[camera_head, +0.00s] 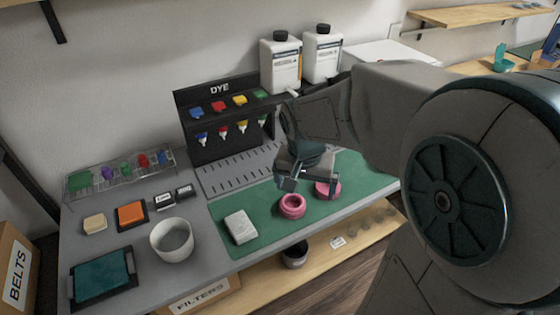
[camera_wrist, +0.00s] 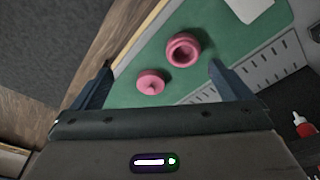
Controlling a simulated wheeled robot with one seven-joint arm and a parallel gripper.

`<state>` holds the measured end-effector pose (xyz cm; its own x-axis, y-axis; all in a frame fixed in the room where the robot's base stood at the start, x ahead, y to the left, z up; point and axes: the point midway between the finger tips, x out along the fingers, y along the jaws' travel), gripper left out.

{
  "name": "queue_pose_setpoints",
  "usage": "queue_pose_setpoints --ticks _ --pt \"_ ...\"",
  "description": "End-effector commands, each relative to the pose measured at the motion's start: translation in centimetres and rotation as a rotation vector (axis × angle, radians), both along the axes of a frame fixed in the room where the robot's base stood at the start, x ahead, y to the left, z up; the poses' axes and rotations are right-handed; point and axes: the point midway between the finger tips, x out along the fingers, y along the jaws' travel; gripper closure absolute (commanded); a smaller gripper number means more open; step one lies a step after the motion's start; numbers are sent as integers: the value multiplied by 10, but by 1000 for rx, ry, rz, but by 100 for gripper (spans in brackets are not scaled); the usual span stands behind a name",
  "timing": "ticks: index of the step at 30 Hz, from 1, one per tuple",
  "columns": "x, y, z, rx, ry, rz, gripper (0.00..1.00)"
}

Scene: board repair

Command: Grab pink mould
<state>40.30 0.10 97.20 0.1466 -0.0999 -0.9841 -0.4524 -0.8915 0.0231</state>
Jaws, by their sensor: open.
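A pink mould shaped like a thick ring (camera_head: 292,206) lies on the green mat (camera_head: 262,238). It also shows in the wrist view (camera_wrist: 184,50), beyond and between my fingertips. A second pink piece, a flat disc with a small centre peg (camera_wrist: 151,82), lies beside it on the mat; in the head view this disc (camera_head: 328,189) is partly hidden by my gripper. My gripper (camera_head: 290,182) is open and empty above the mat.
A white block (camera_head: 240,227) lies on the mat to the left. A white bowl (camera_head: 172,240) stands further left on the grey table. A black dye rack (camera_head: 222,115) and two white bottles (camera_head: 281,62) stand behind. The table's front edge is close to the moulds.

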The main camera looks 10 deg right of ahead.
Motion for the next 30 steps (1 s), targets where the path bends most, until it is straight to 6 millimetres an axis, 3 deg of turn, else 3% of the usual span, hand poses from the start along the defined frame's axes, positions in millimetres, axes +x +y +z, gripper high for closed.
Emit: queue_pose_setpoints --ticks 3,10,17,24,30 --pt "35 2 -13 7 11 -140 2" --pt "78 7 -39 27 10 -335 2" --pt "90 8 -58 34 11 -394 2" --pt "93 3 -105 34 13 -395 2" --pt "97 0 -129 34 9 -393 2"
